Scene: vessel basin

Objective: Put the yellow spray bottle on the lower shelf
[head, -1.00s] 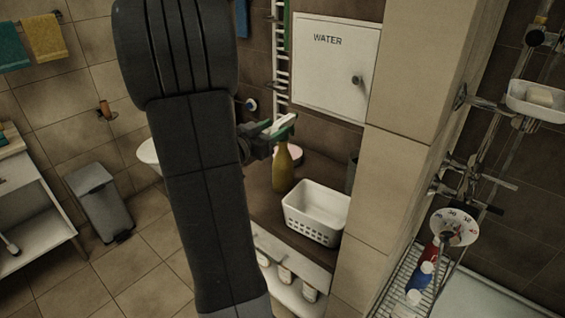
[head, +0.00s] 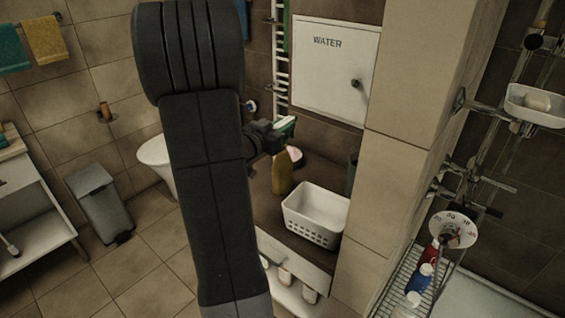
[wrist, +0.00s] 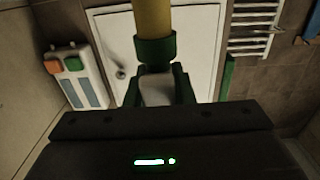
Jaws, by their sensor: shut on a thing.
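The yellow spray bottle (head: 283,172) is upright at the dark counter (head: 263,195), behind and left of a white basket. I cannot tell whether its base touches the counter. My gripper (head: 272,136) is at its top, shut on the spray head. In the wrist view the yellow body (wrist: 153,16), green collar (wrist: 154,49) and pale head show, with the gripper fingers (wrist: 158,90) on both sides of the head. A low white shelf (head: 285,297) with several pale items shows under the counter. A white stand (head: 40,245) with a low board is at far left.
The white basket (head: 314,216) stands close to the bottle on the counter. A tiled pillar (head: 395,150) rises to the right. A grey bin (head: 100,200) and white basin (head: 155,160) are left of my arm. Open floor lies at lower left.

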